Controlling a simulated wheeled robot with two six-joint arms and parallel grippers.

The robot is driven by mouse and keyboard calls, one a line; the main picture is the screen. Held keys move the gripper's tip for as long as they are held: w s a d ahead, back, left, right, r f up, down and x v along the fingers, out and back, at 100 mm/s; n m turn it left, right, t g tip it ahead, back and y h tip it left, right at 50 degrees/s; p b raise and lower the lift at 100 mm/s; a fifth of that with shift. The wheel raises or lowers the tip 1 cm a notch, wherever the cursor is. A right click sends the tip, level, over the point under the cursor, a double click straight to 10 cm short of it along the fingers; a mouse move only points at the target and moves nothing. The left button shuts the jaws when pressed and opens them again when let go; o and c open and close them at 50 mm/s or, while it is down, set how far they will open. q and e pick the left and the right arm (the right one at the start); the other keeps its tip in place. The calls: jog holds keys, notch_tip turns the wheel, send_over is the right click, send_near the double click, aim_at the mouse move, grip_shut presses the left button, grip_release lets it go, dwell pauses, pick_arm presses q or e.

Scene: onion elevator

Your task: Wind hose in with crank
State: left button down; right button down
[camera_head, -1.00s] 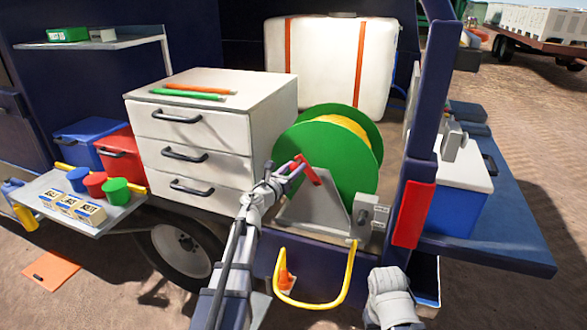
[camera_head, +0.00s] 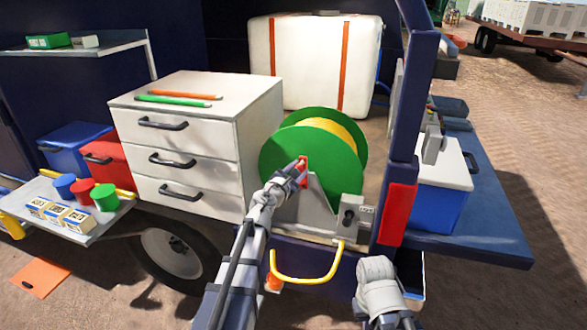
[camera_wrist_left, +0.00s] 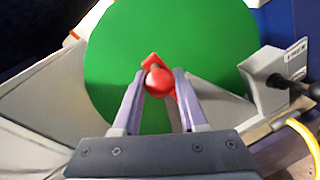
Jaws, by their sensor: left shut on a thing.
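The hose reel (camera_head: 314,146) has green discs with a yellow hose wound between them. It stands on a grey bracket (camera_head: 325,207) at the back of the vehicle. A red crank (camera_head: 303,171) sits on its near face. My left gripper (camera_head: 296,172) is at the crank. In the left wrist view, the left gripper (camera_wrist_left: 158,85) is shut on the red crank knob (camera_wrist_left: 160,82), with the green disc (camera_wrist_left: 170,40) behind it.
A white drawer cabinet (camera_head: 190,150) stands left of the reel. A blue post (camera_head: 408,120) with a red panel (camera_head: 397,215) stands to the right. A white tank (camera_head: 312,65) is behind. A black-knobbed lever (camera_wrist_left: 306,85) sits right of the reel.

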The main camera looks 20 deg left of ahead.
pick_arm(q)
jog(key=shift+d+m, duration=0.3)
jog(key=shift+d, duration=0.05)
jog(key=shift+c, duration=2.3)
grip_release()
jog(key=s+a+p, duration=0.1)
jog(key=s, duration=0.6)
jog(key=shift+s+a+r, duration=0.15)
jog(key=shift+s+r, duration=0.2)
jog(key=shift+r, duration=0.1)
